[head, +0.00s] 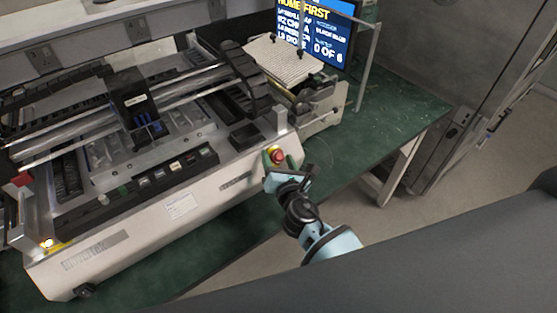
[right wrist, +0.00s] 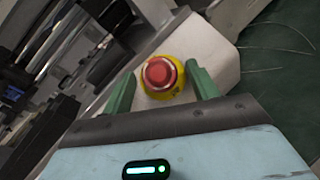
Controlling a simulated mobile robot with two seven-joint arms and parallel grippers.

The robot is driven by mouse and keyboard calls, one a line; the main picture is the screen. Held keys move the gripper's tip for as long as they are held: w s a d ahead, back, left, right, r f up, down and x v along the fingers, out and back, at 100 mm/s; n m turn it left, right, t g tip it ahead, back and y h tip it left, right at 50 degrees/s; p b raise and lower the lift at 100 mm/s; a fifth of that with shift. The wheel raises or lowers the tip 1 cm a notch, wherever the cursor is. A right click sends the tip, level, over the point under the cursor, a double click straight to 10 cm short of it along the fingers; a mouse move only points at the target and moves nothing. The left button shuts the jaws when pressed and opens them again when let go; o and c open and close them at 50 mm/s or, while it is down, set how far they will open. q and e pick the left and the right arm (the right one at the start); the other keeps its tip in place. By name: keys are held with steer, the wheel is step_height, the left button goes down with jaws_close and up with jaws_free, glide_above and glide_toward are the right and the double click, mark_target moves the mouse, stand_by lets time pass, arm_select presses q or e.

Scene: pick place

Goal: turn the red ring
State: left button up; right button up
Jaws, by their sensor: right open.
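The red ring is the red round knob (head: 277,154) on a yellow base, on the front panel of the white machine near its right corner. In the right wrist view the red knob (right wrist: 159,74) and its yellow collar (right wrist: 178,88) sit between the green fingers. My right gripper (head: 279,161) is open, with one finger on each side of the knob. In the wrist view the fingers (right wrist: 163,88) stand apart from it, with a gap on both sides. My left gripper is not in view.
The machine (head: 182,207) stands on a green table (head: 390,128) with free room at right. A screen (head: 318,30) stands behind at the back. A row of panel buttons (head: 175,166) lies left of the knob. A dark surface (head: 420,255) fills the lower right.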

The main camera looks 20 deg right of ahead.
steer(key=s, duration=0.7)
steer(key=shift+s+r, duration=0.3)
steer(key=shift+s, duration=0.05)
steer(key=shift+a, duration=0.1)
steer(key=s+d+f+m+g, duration=0.2)
steer(key=s+f+m, duration=0.4)
steer(key=s+m, duration=0.2)
steer(key=s+d+f+m+g+y, duration=0.1)
steer(key=s+f+m+g, duration=0.2)
steer(key=s+m, duration=0.6)
steer(key=s+d+f+m+g+y, duration=0.1)
steer(key=s+d+f+m+g, duration=0.1)
steer(key=s+f+m, duration=0.6)
steer(key=m, duration=0.3)
steer(key=shift+s+d+f+m+g, duration=0.2)
steer(key=shift+d+f+m+g, duration=0.1)
